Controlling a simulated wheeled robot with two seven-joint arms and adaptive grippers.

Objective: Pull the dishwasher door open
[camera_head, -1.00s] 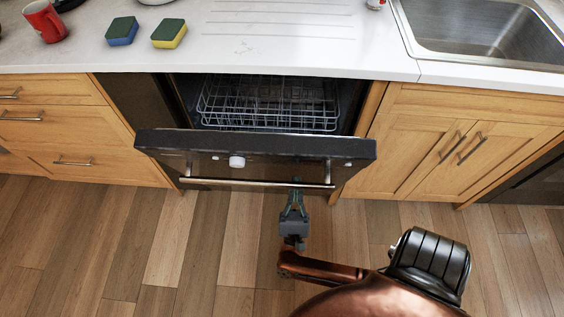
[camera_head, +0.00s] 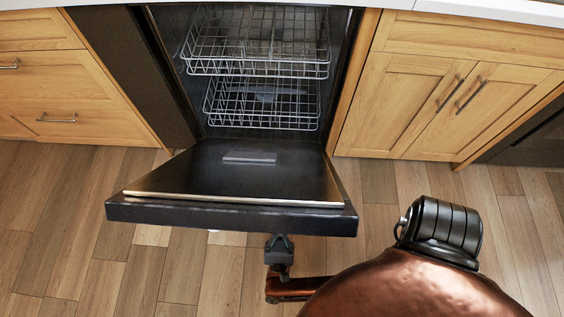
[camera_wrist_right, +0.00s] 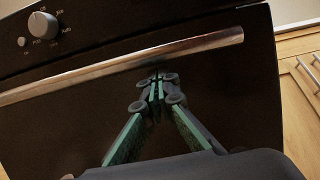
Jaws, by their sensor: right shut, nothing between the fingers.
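The dishwasher door (camera_head: 235,215) is tilted far down and outward in the head view, its inner side facing up. Its front face (camera_wrist_right: 80,110) fills most of the right wrist view, with the metal bar handle (camera_wrist_right: 120,66) across it. My right gripper (camera_wrist_right: 157,84) is shut and empty. Its fingertips appear just below the bar, close to the door face; I cannot tell if they touch it. In the head view my right gripper (camera_head: 279,240) is at the door's outer edge, its tips hidden by the door. My left gripper is out of view.
Two wire racks (camera_head: 262,102) sit inside the open dishwasher. Wooden drawers (camera_head: 75,85) flank it on the left and a cabinet (camera_head: 440,105) on the right. The wood floor (camera_head: 70,240) in front is clear. A control knob (camera_wrist_right: 42,25) is on the door panel.

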